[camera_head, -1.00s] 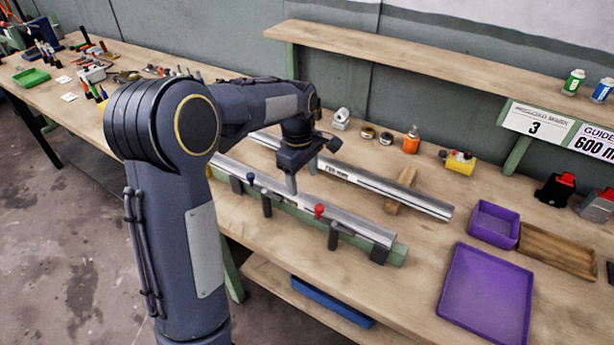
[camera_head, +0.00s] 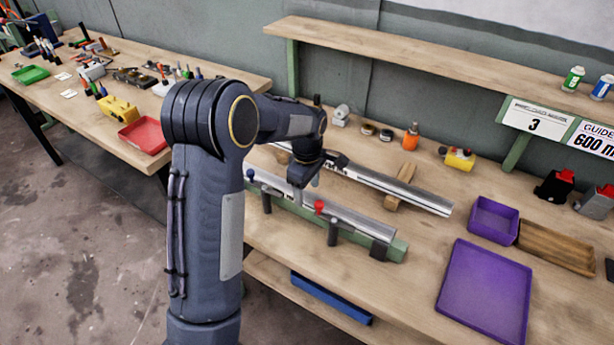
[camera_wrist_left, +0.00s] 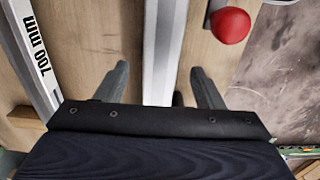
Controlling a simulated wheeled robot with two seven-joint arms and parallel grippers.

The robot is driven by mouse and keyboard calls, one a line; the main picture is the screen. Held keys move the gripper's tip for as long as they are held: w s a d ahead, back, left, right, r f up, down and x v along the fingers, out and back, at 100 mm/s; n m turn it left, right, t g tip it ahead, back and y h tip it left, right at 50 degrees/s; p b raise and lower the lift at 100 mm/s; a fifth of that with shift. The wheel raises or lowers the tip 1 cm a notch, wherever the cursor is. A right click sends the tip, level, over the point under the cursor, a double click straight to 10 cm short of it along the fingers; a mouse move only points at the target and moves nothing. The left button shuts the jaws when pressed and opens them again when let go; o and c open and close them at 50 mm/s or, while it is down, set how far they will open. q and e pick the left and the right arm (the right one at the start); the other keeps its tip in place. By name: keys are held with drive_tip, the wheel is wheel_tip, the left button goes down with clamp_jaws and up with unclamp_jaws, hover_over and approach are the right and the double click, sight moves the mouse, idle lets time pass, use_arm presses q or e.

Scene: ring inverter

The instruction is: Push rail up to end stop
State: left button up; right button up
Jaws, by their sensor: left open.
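A silver rail (camera_head: 355,222) lies along a green fixture (camera_head: 399,250) near the table's front edge. The fixture carries a clamp with a red knob (camera_head: 319,206) and one with a blue knob (camera_head: 250,173). My left gripper (camera_head: 303,188) is open, pointing down over this rail. In the left wrist view the rail (camera_wrist_left: 163,45) runs between the gripper's spread fingers (camera_wrist_left: 158,78), with the red knob (camera_wrist_left: 230,25) to the right. I cannot tell whether a finger touches the rail. My arm hides the rail's left end. I cannot clearly make out an end stop.
Behind, a second rail (camera_head: 425,201), marked 700 mm in the wrist view (camera_wrist_left: 35,50), rests on a wooden block (camera_head: 400,188). Purple trays (camera_head: 487,295) and a wooden tray (camera_head: 557,247) stand right. A shelf (camera_head: 420,60) runs above the back. A red tray (camera_head: 145,136) sits left.

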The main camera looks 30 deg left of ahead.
use_arm(q)
drive_tip(key=shift+f, duration=1.1)
clamp_jaws()
unclamp_jaws()
